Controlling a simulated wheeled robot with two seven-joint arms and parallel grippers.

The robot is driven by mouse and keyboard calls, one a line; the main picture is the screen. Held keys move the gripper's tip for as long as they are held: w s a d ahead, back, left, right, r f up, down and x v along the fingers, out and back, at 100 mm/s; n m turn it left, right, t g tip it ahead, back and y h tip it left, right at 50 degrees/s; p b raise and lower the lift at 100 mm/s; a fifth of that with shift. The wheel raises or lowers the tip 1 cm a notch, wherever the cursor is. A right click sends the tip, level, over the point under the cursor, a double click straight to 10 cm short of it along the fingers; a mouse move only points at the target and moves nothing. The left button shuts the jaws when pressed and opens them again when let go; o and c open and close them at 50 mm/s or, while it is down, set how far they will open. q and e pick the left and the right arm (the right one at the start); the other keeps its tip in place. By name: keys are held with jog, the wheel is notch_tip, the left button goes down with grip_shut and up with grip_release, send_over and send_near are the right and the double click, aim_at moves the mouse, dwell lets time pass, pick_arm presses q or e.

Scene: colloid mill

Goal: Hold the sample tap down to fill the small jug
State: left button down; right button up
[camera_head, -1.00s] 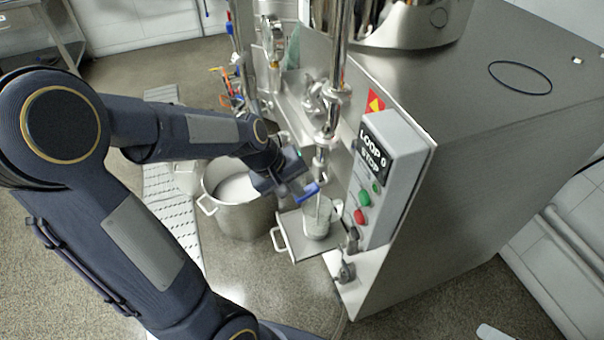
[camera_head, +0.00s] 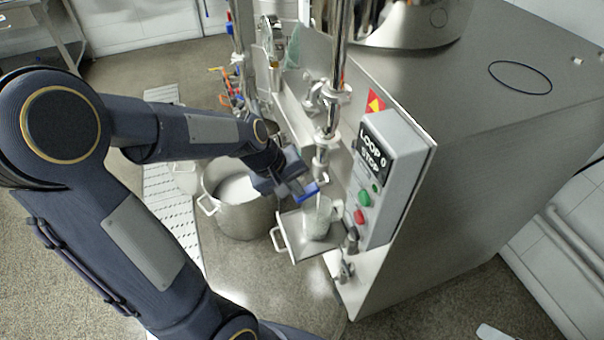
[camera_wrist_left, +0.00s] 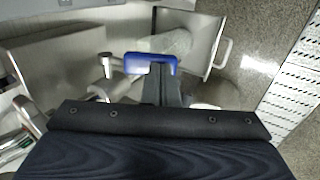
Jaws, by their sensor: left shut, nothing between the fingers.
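The sample tap's blue lever (camera_head: 306,193) sticks out below the steel pipe, above the small jug. My left gripper (camera_head: 290,187) is shut, with its tips at the lever. The small clear jug (camera_head: 317,222) stands upright on the drip tray (camera_head: 291,222) under the tap and looks whitish inside. A thin pale line shows above it, perhaps liquid. The jug (camera_wrist_left: 172,42) is partly hidden in the wrist view. My right gripper is not in view.
A large steel pot (camera_head: 243,215) with white contents stands left of the tray. The control box (camera_head: 385,175) with green and red buttons is close on the right. Pipes and valves (camera_head: 327,95) rise above the tap. Open floor lies in front.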

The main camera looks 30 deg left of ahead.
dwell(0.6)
pick_arm(q)
jog(key=shift+r+p, duration=0.8)
jog(key=shift+r+p, duration=0.45)
jog(key=shift+r, duration=0.05)
jog(key=w+d+r+p+v, duration=0.1)
jog(key=p+v, duration=0.3)
jog(key=v, duration=0.9)
jog(key=shift+w+d+p, duration=0.2)
jog(key=shift+w+p, duration=0.1)
jog(key=shift+w, duration=0.1)
